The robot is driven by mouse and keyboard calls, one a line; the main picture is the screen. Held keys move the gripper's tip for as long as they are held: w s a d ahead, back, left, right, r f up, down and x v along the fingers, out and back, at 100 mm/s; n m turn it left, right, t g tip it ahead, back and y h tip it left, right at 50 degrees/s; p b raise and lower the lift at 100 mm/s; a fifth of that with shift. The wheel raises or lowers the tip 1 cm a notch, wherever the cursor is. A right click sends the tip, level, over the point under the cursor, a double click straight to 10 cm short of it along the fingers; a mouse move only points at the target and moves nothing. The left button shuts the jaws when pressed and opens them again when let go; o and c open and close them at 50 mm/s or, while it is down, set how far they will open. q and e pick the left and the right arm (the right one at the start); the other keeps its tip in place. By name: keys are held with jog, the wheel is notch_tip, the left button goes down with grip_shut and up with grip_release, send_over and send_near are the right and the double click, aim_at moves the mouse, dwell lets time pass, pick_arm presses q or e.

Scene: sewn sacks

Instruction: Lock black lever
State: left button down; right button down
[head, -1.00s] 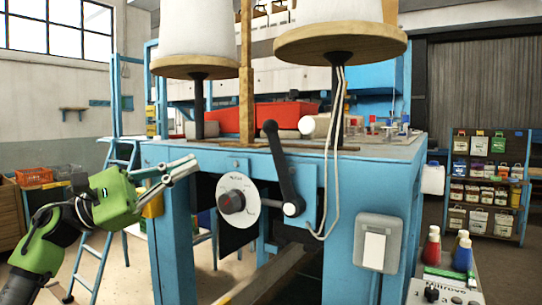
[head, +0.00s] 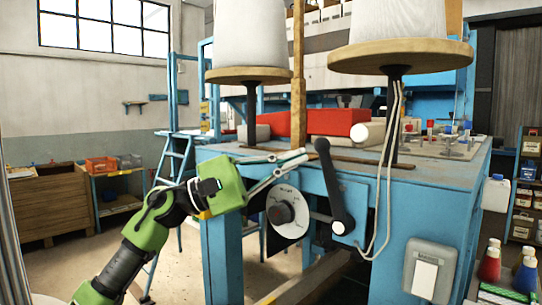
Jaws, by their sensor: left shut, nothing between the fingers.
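The black lever (head: 332,186) is on the front of the blue machine. Its rounded knob is at the top, near the table edge, and it slopes down to a pale pivot at its lower right. My left gripper (head: 304,157) comes in from the left on a green and black arm. Its fingers are shut with nothing between them. In the picture the fingertips lie just left of the lever's knob; I cannot tell whether they touch it. My right gripper is not in view.
A white dial with a dark knob (head: 281,213) sits just left of the lever. A grey switch box (head: 428,270) is at lower right. White cords (head: 383,190) hang right of the lever. Two thread cones (head: 250,35) stand on wooden discs above the blue machine table (head: 445,175).

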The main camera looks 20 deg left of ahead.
pick_arm(q)
jog(key=shift+s+d+r, duration=0.4)
jog(key=shift+d, duration=0.3)
jog(key=shift+w, duration=0.1)
